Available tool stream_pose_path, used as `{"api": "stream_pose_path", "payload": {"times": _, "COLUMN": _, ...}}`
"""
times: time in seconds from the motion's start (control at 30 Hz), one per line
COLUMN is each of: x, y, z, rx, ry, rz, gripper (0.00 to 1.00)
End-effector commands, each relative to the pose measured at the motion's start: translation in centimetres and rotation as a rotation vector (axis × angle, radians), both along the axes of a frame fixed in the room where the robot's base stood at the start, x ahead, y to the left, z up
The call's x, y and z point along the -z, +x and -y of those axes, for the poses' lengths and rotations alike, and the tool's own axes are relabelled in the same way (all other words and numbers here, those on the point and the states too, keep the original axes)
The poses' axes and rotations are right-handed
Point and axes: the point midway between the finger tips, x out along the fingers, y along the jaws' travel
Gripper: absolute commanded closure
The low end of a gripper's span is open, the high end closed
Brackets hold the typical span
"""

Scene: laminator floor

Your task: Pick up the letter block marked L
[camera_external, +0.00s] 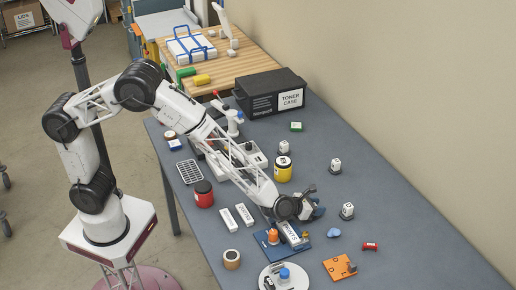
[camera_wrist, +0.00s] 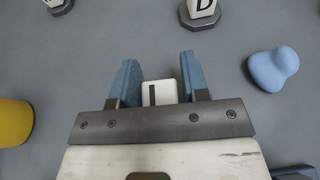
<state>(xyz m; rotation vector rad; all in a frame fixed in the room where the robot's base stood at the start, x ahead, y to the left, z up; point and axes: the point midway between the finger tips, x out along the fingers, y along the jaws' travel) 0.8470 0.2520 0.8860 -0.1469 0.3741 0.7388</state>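A white block (camera_wrist: 160,92) with a dark upright stroke on its face sits between the two blue fingers of my gripper (camera_wrist: 160,80) in the wrist view. Its lower part is hidden behind the gripper's dark bar, so I cannot read the full letter. The fingers stand close to its two sides; I cannot tell whether both touch it. In the external view my gripper (camera_external: 312,207) is low over the table, and I cannot make out this block there. A block marked D (camera_wrist: 203,8) on a dark base stands beyond the fingers. Another lettered block (camera_wrist: 55,4) is at the upper left.
In the external view, white blocks (camera_external: 284,147), (camera_external: 335,165) and (camera_external: 347,210) stand around my gripper. A yellow container (camera_external: 283,170) is behind it. A blue lump (camera_external: 333,233), an orange plate (camera_external: 340,267) and a red piece (camera_external: 370,246) lie nearby. The table's right side is mostly clear.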

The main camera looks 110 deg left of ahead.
Motion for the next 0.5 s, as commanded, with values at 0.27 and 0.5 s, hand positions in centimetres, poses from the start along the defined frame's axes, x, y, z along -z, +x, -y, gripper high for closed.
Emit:
{"api": "stream_pose_path", "payload": {"times": 0.27, "x": 0.00, "y": 0.00, "z": 0.00, "rx": 0.000, "ry": 0.000, "rz": 0.000, "gripper": 1.00}}
{"api": "stream_pose_path", "payload": {"times": 0.5, "x": -0.09, "y": 0.03, "z": 0.00, "rx": 0.000, "ry": 0.001, "rz": 0.001, "gripper": 1.00}}
